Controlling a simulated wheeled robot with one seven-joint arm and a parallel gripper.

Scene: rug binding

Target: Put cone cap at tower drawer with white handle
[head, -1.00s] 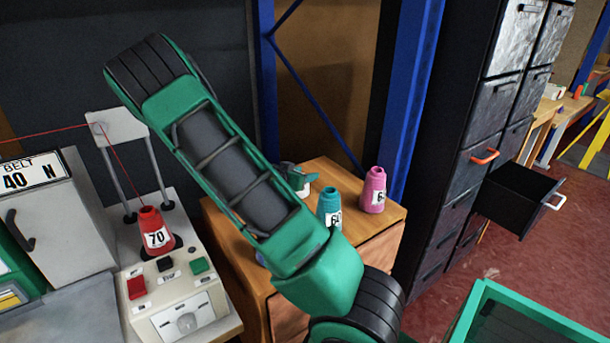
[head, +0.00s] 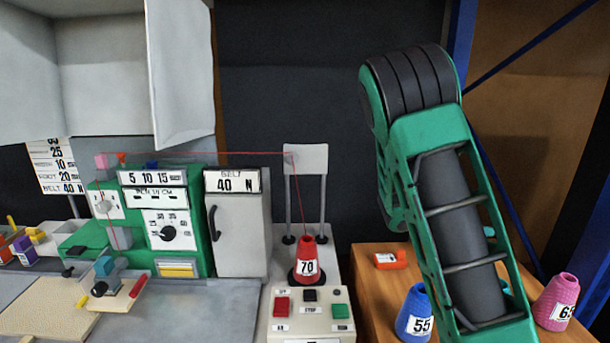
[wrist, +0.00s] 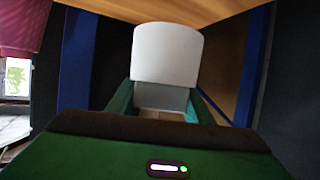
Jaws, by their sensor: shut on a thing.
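In the wrist view my gripper (wrist: 165,98) is shut on a pale, rounded thing (wrist: 168,52), held between its green fingers. It looks like the cone cap, though its full shape is not visible. In the head view my arm stands on the right, and the gripper is outside the picture. The tower with the white-handled drawer is not in view now.
A wooden cabinet (head: 372,299) carries a blue cone (head: 414,314), a pink cone (head: 556,302) and an orange-red piece (head: 390,259). A red cone (head: 306,262) stands behind the button panel (head: 311,327). A green machine (head: 148,230) fills the left. A blue post (head: 461,40) rises behind my arm.

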